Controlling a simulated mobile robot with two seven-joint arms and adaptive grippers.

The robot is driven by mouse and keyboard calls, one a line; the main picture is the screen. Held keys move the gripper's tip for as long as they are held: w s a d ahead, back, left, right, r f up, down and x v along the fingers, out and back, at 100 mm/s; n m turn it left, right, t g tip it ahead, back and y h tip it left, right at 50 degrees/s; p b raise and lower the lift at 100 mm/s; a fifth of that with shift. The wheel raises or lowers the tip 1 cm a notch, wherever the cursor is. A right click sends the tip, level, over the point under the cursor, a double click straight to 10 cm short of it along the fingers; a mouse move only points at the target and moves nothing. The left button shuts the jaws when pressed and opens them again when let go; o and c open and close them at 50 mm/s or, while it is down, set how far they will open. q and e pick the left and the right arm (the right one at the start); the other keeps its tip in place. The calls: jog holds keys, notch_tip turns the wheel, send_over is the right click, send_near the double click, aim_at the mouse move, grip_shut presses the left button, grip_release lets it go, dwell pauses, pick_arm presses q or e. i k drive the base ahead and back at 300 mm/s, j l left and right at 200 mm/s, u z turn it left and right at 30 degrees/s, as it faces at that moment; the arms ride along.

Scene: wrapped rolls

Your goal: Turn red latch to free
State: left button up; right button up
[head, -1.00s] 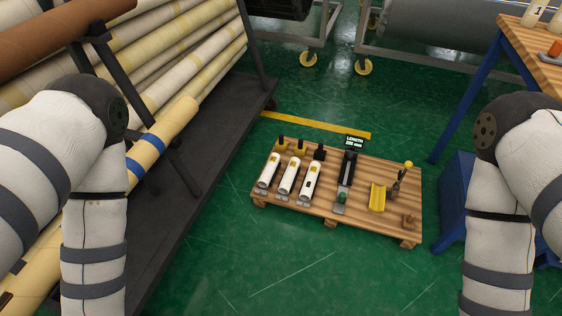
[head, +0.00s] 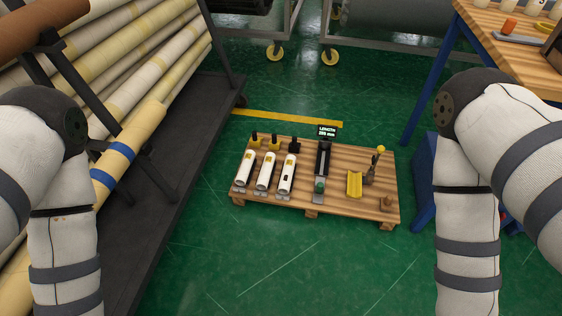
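I see no red latch in the head view. Both my arms hang down at the left and right sides of the picture, and their grippers are out of view below the bottom edge. Whether they hold anything does not show.
A wooden pallet (head: 226,199) on the green floor bears white rolls (head: 266,172), a length display (head: 327,131) and a yellow cradle (head: 354,184). A rack of long wrapped rolls (head: 140,122) stands left. A blue-legged wooden bench (head: 500,52) stands right. The floor in front is clear.

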aim_at(502, 215)
jog(key=z, duration=1.9)
